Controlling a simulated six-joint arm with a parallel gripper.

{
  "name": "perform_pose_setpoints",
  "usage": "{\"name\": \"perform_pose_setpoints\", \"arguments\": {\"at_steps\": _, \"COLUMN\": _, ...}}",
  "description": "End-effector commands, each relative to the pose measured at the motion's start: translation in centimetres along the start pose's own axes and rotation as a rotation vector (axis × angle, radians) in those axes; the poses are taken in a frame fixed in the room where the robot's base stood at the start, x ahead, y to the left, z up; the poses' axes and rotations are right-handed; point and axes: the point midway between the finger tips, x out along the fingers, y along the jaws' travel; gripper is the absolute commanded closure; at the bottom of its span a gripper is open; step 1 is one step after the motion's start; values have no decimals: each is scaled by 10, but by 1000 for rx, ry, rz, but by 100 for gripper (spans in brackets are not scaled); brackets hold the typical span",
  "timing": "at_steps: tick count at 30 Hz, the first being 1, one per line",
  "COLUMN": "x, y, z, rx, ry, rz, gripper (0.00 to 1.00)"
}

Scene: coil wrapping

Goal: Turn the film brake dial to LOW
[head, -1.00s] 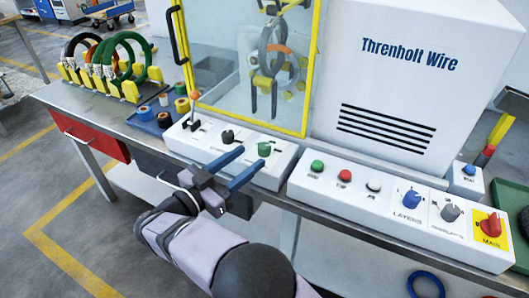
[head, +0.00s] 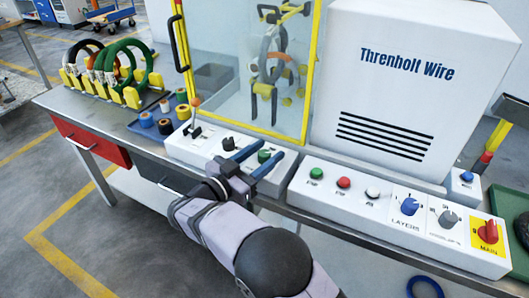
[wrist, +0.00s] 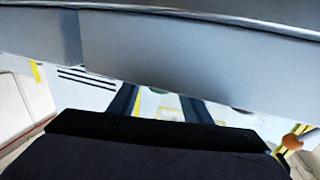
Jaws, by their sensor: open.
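The left control panel (head: 180,152) is a white sloped box with a black dial (head: 229,144) and a green dial (head: 264,156). Their labels are too small to read, so I cannot tell which is the film brake dial. My gripper (head: 272,149) is open and empty, its two blue fingers pointing at the panel. In the head view the green dial shows between the fingers, and the black dial is just left of them. I cannot tell whether the fingers touch the panel. In the wrist view the fingers (wrist: 158,106) are partly hidden by the dark gripper body.
The right panel (head: 330,205) holds green, red and white buttons, a blue LAYERS dial (head: 409,206), a grey dial (head: 448,219) and a red MAIN switch (head: 488,232). A lever (head: 193,118) stands left of the dials. The yellow-framed guard (head: 306,80) rises behind the left panel.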

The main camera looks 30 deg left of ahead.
Motion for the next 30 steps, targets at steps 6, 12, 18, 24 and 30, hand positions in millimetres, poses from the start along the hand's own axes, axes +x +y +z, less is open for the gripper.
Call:
{"name": "perform_pose_setpoints", "arguments": {"at_steps": 6, "x": 0, "y": 0, "z": 0, "rx": 0, "ry": 0, "rz": 0, "gripper": 75}}
{"name": "perform_pose_setpoints", "arguments": {"at_steps": 12, "x": 0, "y": 0, "z": 0, "rx": 0, "ry": 0, "rz": 0, "gripper": 97}}
{"name": "perform_pose_setpoints", "arguments": {"at_steps": 18, "x": 0, "y": 0, "z": 1, "rx": 1, "ry": 0, "rz": -8, "gripper": 97}}
{"name": "perform_pose_setpoints", "arguments": {"at_steps": 24, "x": 0, "y": 1, "z": 4, "rx": 2, "ry": 0, "rz": -40, "gripper": 97}}
{"name": "perform_pose_setpoints", "arguments": {"at_steps": 30, "x": 0, "y": 1, "z": 7, "rx": 3, "ry": -1, "rz": -100, "gripper": 97}}
